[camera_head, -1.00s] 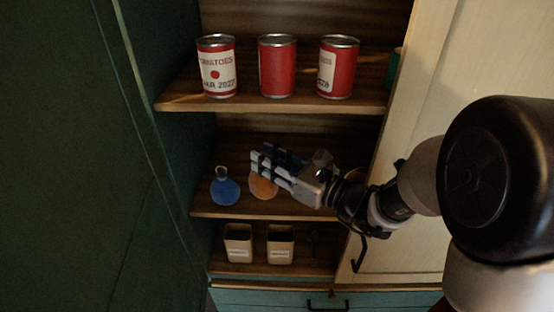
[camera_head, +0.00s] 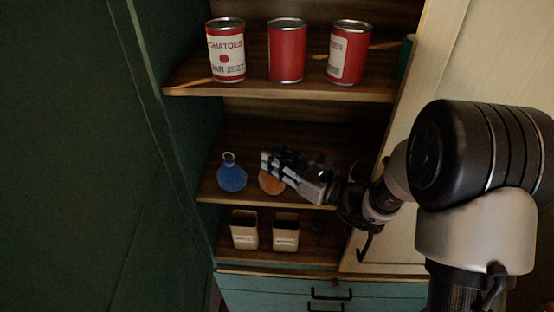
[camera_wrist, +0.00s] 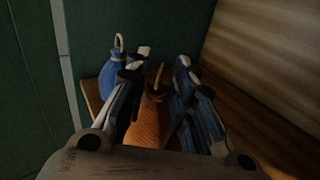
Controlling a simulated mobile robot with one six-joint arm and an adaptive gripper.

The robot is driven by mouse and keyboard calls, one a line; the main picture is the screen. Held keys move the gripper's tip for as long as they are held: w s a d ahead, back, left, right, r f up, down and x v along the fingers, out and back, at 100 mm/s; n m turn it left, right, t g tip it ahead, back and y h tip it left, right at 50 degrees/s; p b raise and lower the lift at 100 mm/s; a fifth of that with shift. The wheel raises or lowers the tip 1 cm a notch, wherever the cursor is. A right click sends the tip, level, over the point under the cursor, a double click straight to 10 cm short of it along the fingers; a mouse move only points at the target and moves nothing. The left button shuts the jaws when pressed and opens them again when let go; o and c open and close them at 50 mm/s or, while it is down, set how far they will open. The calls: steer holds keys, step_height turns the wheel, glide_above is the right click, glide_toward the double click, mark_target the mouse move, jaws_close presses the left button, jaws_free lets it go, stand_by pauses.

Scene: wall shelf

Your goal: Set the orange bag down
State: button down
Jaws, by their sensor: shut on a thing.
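The orange bag (camera_head: 271,181) is at the middle shelf (camera_head: 222,197), to the right of the blue bag (camera_head: 232,176). My gripper (camera_head: 268,160) reaches in from the right and is shut on the upper part of the orange bag. In the wrist view the orange bag (camera_wrist: 147,125) is between the two fingers (camera_wrist: 160,85), with its loop at the top. The fingers hide part of the bag. I cannot tell whether its base touches the shelf. The blue bag (camera_wrist: 112,75) stands upright just left of the fingers in the wrist view.
Three red cans, the middle one (camera_head: 286,52) among them, stand on the upper shelf (camera_head: 280,91). Two small beige boxes (camera_head: 244,231) (camera_head: 285,233) stand on the lower shelf. A green side panel (camera_head: 160,170) is at left and a cream door (camera_head: 425,70) at right.

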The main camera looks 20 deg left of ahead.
steer(key=c, duration=1.3)
jaws_free()
steer(key=shift+c, duration=0.2)
steer(key=v, duration=1.2)
steer(key=s+d+r+n+g+h, duration=0.2)
steer(key=s+n+g+h, duration=0.55)
steer(key=s+n, duration=0.95)
steer(key=s+d+r+n+t+h, duration=0.1)
steer(key=s+d+n+t+h, duration=0.2)
steer(key=d, duration=0.5)
steer(key=s+d+r+n+t+h, duration=0.1)
steer(key=s+d+n+t+h, duration=0.1)
steer(key=d+h, duration=0.4)
steer(key=s+d+t, duration=0.1)
steer(key=d, duration=0.2)
steer(key=shift+d+n, duration=0.3)
steer(key=shift+n, duration=0.1)
